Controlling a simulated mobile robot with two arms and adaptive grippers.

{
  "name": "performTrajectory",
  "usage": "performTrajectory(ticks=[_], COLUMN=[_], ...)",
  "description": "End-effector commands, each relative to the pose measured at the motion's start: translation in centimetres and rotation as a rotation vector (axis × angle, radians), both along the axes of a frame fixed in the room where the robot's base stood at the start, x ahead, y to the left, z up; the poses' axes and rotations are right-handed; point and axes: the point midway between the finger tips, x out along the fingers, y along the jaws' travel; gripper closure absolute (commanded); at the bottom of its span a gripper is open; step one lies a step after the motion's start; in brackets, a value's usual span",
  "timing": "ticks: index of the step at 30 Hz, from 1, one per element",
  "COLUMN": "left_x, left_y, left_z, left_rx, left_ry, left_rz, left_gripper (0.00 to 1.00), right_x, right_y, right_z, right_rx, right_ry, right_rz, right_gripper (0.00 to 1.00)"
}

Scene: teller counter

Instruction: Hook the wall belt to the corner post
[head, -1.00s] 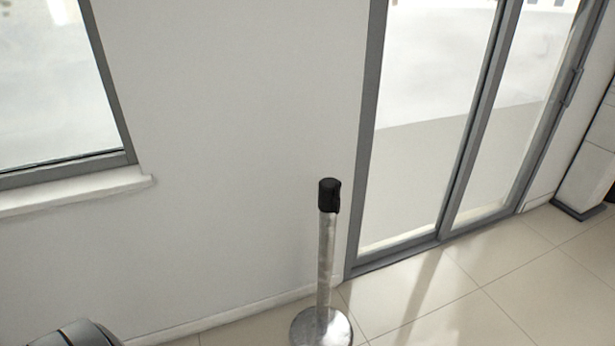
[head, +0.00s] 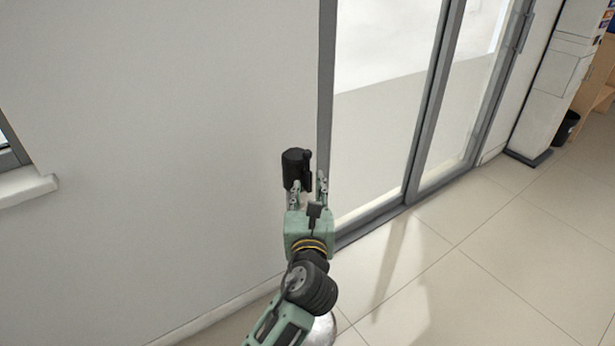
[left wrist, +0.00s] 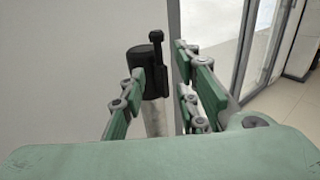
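The corner post's black head (head: 294,170) stands upright by the wall, left of the glass door. In the left wrist view the head (left wrist: 139,66) sits on a metal pole (left wrist: 156,119). A slim black piece with a round knob on top (left wrist: 158,62) stands against its right side; I cannot tell if it is a belt end. My left gripper (head: 309,186) is just in front of the head. Its fingers are apart, with the slim piece seen between them and a gap at the right finger. No belt strap shows. My right gripper is out of view.
The post's round base (head: 322,330) is partly hidden behind my left arm. A sliding glass door (head: 390,130) stands to the right, a window sill (head: 28,188) at the left. Tiled floor (head: 480,265) at the right is clear. A dark bin (head: 566,128) stands far right.

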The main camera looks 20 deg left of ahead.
Motion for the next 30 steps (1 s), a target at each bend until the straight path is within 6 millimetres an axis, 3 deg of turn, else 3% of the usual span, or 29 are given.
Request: performTrajectory(ticks=[3, 15, 27, 30], left_x=[0.8, 6.4, 7.2, 7.2], left_y=[0.4, 2.3, 2.5, 2.5], left_z=[0.9, 0.7, 0.7, 0.7], left_rx=[0.027, 0.022, 0.02, 0.02], left_ry=[-0.009, -0.007, -0.007, -0.007], left_rz=[0.008, 0.006, 0.005, 0.005], left_gripper=[0.71, 0.71, 0.71, 0.8], right_x=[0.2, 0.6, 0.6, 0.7], right_y=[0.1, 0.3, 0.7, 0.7], right_z=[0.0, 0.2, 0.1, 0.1], right_rx=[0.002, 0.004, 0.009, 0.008], right_ry=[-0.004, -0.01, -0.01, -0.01], right_rz=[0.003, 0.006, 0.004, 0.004], right_gripper=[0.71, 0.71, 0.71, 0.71])
